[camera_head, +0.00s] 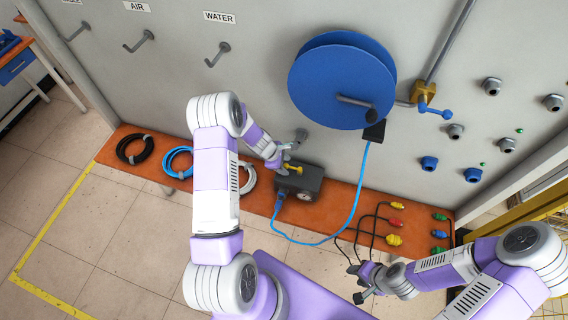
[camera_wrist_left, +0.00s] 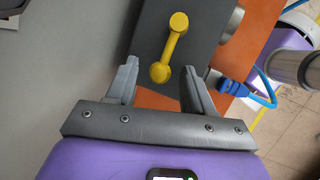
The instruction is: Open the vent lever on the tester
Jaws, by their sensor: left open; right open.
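The tester (camera_head: 303,183) is a dark grey box with a round gauge on the orange shelf; a blue hose plugs into its left side. Its yellow vent lever (camera_head: 293,168) sits on top. In the left wrist view, the lever (camera_wrist_left: 171,48) has a round knob at each end, and the nearer knob lies at the mouth between the fingertips. The tester's dark top (camera_wrist_left: 205,22) lies behind it. My left gripper (camera_wrist_left: 160,80) is open with nothing clamped; the lever stands apart from both fingers. My right gripper (camera_head: 357,284) is open and empty, low at the right.
A blue hose reel (camera_head: 335,85) hangs on the wall above the tester. Coiled black, blue and white hoses lie on the shelf (camera_head: 335,197) to the left. Cables with red, yellow and green connectors (camera_head: 394,239) lie to the right. A blue-handled valve (camera_head: 430,107) is on the wall.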

